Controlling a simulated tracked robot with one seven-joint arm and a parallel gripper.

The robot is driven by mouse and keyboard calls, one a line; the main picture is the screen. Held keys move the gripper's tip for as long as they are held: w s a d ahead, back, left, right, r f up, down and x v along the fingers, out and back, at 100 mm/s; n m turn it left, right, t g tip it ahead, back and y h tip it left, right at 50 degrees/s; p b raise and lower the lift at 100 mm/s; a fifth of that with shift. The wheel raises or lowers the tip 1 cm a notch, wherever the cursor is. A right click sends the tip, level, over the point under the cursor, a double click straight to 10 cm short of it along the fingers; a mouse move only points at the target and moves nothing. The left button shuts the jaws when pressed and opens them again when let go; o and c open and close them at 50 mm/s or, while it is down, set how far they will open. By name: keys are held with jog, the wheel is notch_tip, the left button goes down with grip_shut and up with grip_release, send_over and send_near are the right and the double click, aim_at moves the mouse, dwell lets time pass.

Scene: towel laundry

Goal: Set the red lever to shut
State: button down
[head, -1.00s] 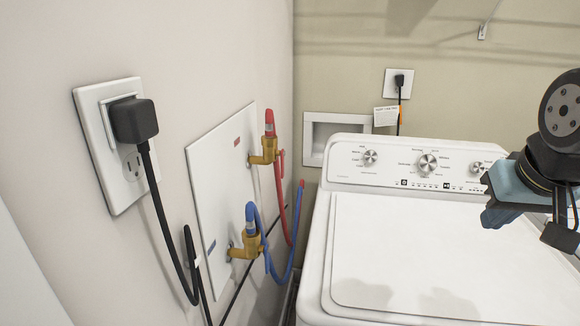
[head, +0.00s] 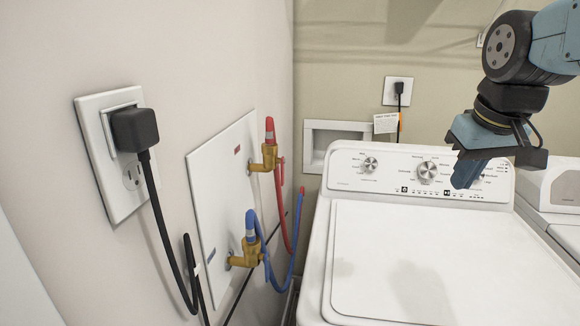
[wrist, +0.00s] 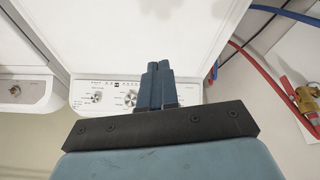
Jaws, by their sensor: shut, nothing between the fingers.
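The red lever (head: 281,161) is a small red handle on the right side of the upper brass valve (head: 268,155), on the white wall panel (head: 222,190). It looks small, and its exact angle is hard to tell. A red hose (head: 280,210) hangs from that valve. My gripper (head: 466,174) is above the back of the washer, well to the right of the lever and apart from it. Its fingers are shut and empty, as the wrist view (wrist: 160,68) also shows. A brass valve (wrist: 308,101) shows at the right edge of the wrist view.
A lower brass valve (head: 245,255) carries a blue hose (head: 284,278). A black plug (head: 134,130) and its cord stand out from the left wall. The washer (head: 415,255) fills the front right, its lid clear. A second appliance (head: 560,195) stands at the right edge.

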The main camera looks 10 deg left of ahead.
aim_at(283, 172)
jog(key=w+a+r+n+g, duration=0.25)
jog(key=w+a+n, duration=0.25)
jog(key=w+a, duration=0.5)
jog(key=w+a+r+n+g, duration=0.25)
jog(key=w+a+n, duration=0.25)
jog(key=w+a, duration=0.6)
jog(key=w+a+f+n+g, duration=0.1)
jog(key=a+f+n+g, duration=0.15)
jog(key=a, duration=0.35)
jog(key=w+a+f+n+g, duration=0.1)
jog(key=w+a+n, duration=0.15)
jog(key=a, duration=0.35)
jog(key=s+f, duration=0.8)
jog(key=f, duration=0.1)
jog(key=shift+s+f, duration=0.2)
jog(key=shift+s, duration=0.15)
